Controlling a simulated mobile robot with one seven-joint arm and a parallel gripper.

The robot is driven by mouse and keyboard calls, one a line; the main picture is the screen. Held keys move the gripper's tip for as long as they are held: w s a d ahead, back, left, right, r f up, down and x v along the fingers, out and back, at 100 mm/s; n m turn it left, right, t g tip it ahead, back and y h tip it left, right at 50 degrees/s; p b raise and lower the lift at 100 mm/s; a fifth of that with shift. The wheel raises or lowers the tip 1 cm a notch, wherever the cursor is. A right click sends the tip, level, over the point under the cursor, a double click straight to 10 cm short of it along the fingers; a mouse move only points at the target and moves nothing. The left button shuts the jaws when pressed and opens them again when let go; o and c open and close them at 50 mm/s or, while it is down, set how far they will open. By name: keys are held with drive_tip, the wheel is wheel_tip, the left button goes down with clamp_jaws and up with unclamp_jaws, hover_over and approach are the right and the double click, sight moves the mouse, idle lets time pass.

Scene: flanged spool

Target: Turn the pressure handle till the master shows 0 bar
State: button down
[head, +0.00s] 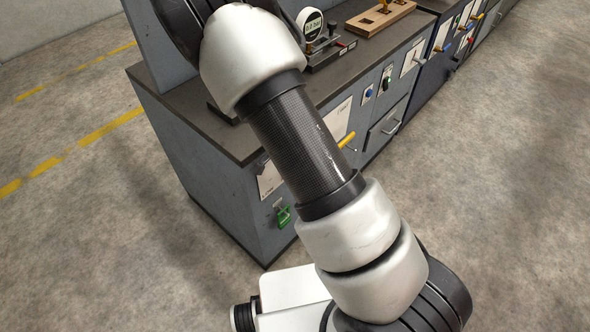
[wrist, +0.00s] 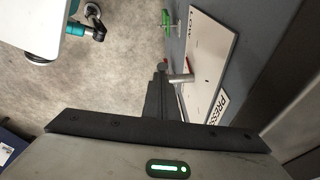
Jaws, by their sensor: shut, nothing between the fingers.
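A round white gauge with a small digital display (head: 312,25) stands on the bench top in the head view; its digits are too small to read surely. A yellow lever (head: 346,140) sticks out from the bench front beside my arm, which hides part of the panel there. In the wrist view, a white plate (wrist: 208,55) and a label starting "PRESS" (wrist: 218,106) are on the panel. A short pale rod (wrist: 181,78) stands out from it. My gripper (wrist: 161,68) is shut and empty beside the rod; I cannot tell whether they touch. The head view does not show my fingers.
A green fitting (head: 283,215) is low on the bench front, also in the wrist view (wrist: 166,22). A wooden block (head: 380,18) lies on the bench top (head: 190,115). More coloured handles line the bench to the right. The floor in front is clear.

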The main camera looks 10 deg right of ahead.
drive_tip(key=shift+s+a+f, duration=0.65)
drive_tip(key=shift+s+f, duration=0.1)
drive_tip(key=shift+s, duration=0.1)
wheel_tip(320, 180, up, 6)
drive_tip(key=w+d+p, duration=0.1)
drive_tip(key=d+p, duration=0.1)
drive_tip(key=p, duration=0.1)
drive_tip(key=s+a+r+p, duration=0.2)
drive_tip(key=s+a+r, duration=0.1)
drive_tip(key=s+a, duration=0.2)
drive_tip(key=shift+a+r, duration=0.4)
drive_tip(key=shift+a, duration=0.4)
